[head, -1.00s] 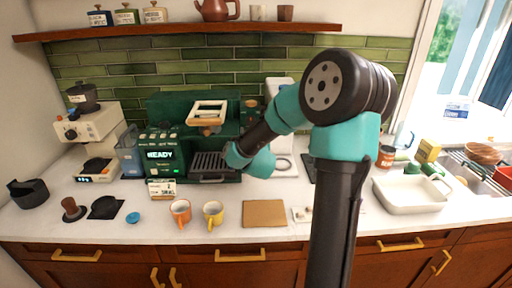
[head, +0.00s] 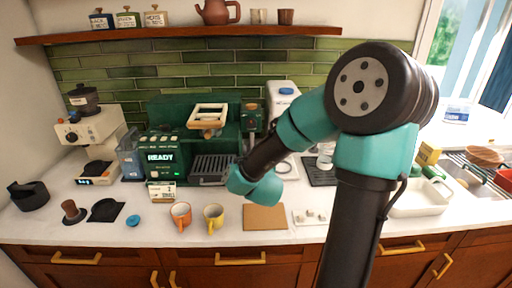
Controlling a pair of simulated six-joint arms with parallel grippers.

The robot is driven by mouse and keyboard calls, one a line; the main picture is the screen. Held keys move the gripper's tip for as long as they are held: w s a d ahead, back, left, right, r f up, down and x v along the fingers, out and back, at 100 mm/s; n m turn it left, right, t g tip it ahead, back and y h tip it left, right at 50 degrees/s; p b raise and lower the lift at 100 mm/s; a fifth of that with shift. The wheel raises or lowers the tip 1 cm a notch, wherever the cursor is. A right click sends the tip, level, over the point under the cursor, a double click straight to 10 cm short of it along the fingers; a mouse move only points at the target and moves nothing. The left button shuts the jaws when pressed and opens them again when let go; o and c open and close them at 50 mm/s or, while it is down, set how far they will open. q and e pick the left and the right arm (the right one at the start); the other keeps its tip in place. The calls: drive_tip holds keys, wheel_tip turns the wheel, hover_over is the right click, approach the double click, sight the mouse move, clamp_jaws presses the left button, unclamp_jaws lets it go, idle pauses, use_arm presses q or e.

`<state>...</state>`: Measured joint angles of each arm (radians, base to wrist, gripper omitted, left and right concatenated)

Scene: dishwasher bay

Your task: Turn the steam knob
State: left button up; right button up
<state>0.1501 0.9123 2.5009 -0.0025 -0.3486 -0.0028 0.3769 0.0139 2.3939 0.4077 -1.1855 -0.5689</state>
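The green espresso machine (head: 175,110) stands against the tiled wall, with a lit READY panel (head: 161,157) on its front left. A small brownish round part (head: 252,107) shows on the green block at its right side; I cannot tell whether it is the steam knob. A dark drip tray (head: 212,167) sits low at the front. My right arm comes up from the bottom right, and its teal wrist is in front of the machine's right end. The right gripper is hidden behind the wrist. My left arm and gripper do not show.
A cream grinder (head: 95,130) is at left. A white tray (head: 420,199) is at right. A shelf (head: 180,33) hangs above.

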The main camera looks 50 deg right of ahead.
sight(252, 124)
drive_tip(key=m, duration=0.7)
drive_tip(key=s+m, duration=0.1)
drive_tip(key=m, duration=0.2)
drive_tip(key=shift+d+r+y, duration=0.1)
drive_tip(key=shift+r+y, duration=0.3)
drive_tip(key=shift+w, duration=0.1)
drive_tip(key=x, duration=1.7)
drive_tip(key=shift+w+d, duration=0.1)
drive_tip(key=shift+w, duration=0.1)
drive_tip(key=c, duration=0.9)
